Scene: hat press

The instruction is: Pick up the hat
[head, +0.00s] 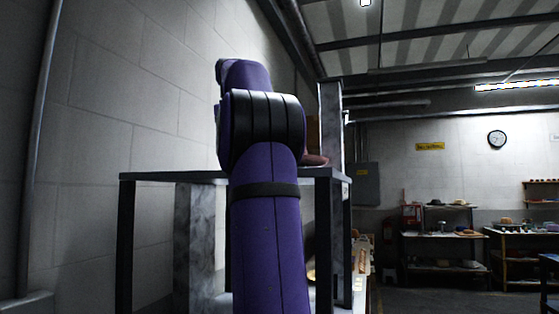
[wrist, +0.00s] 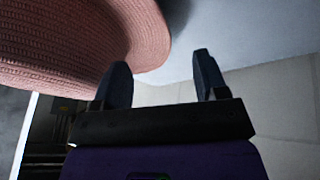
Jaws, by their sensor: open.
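A pink woven hat (wrist: 70,50) fills the upper left of the wrist view, with its curved brim edge reaching partway between the fingers. My gripper (wrist: 160,59) is open, with two dark fingers spread apart. The left finger overlaps the brim in the picture; I cannot tell whether it touches. The right finger stands clear of the hat. In the head view a small reddish-pink part of the hat (head: 315,160) shows on the raised dark-framed table (head: 150,176), just right of my purple arm. My arm hides the rest of the hat and the gripper there.
The table's dark legs and a grey marbled post (head: 330,110) stand close around my arm. A block wall (head: 130,100) is on the left. Shelves with several hats (head: 440,240) and a wall clock (head: 497,140) are far to the right, with open floor before them.

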